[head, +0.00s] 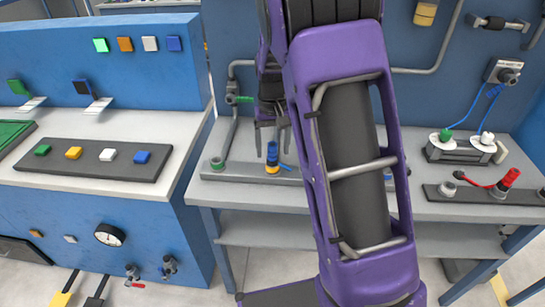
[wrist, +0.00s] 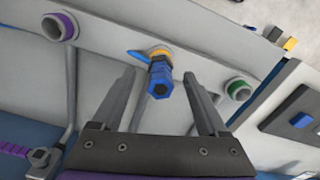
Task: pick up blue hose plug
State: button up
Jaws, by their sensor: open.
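The blue hose plug (wrist: 160,80) stands on a yellow-ringed fitting (wrist: 160,52) on a grey rail. It also shows in the head view (head: 272,152), left of my purple arm. A thin blue piece (wrist: 137,57) sticks out beside its base. My gripper (wrist: 158,75) is open and empty, with one finger on each side of the plug in the wrist view. In the head view my gripper (head: 272,143) points down over the plug, its fingertips near the plug's top. I cannot tell how far down the fingers reach around it.
On the same rail (wrist: 105,40) are a purple-ringed socket (wrist: 60,26) and a green-ringed socket (wrist: 238,88). Pipes run up the blue back panel (head: 430,100). A blue console (head: 100,240) borders the left.

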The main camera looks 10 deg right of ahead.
aim_at(272, 160)
notch_tip(272, 160, down, 3)
jog(key=shift+r, duration=0.2)
grip_shut()
dwell(1.2)
